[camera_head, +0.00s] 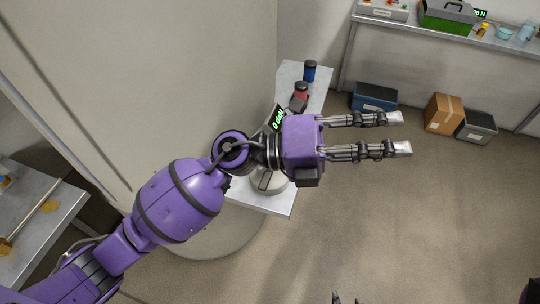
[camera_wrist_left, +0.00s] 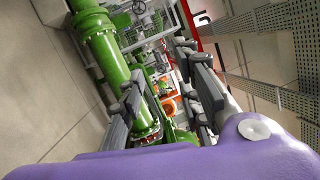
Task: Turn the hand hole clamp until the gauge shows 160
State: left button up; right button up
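A dark gauge display (camera_head: 278,117) with green characters stands on a pale bench, partly hidden by my left wrist; it seems to read "0 deg", but it is small and tilted. A round grey part (camera_head: 268,183), possibly the hand hole clamp, shows below my left wrist and is mostly covered by it. My left gripper (camera_head: 404,133) is open and empty, its two fingers apart and pointing right, past the bench over open floor. Its spread fingers also show in the left wrist view (camera_wrist_left: 163,65). Dark tips of my right gripper (camera_head: 346,298) just show at the bottom edge.
The pale bench (camera_head: 285,203) also bears a blue cylinder (camera_head: 310,71) and a red one (camera_head: 301,90). A large pale column (camera_head: 190,80) stands left of it. A cardboard box (camera_head: 443,114) and bins lie under the back shelf. The floor at right is clear.

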pick_arm(q)
jog(key=a+f+m+g+y, duration=0.35)
jog(key=f+m+y, duration=0.45)
jog(key=f+y, duration=0.35)
jog(key=w+a+t+y, duration=0.1)
jog(key=w+a+y, duration=0.1)
jog(key=w+a, duration=0.2)
jog(key=w+a+t+y, duration=0.2)
jog(key=w+a+y, duration=0.1)
jog(key=a, duration=0.2)
jog(key=w+a+t+y, duration=0.1)
jog(key=w+a+y, duration=0.2)
jog(key=w+a, duration=0.1)
jog(key=shift+w+a+n+t+y, duration=0.25)
jog(key=shift+w+a+n, duration=0.15)
jog(key=shift+a, duration=0.2)
jog(key=shift+a+f, duration=0.15)
jog(key=shift+f, duration=0.1)
notch_tip(320, 180, down, 7)
jog(key=shift+c, duration=0.2)
grip_shut()
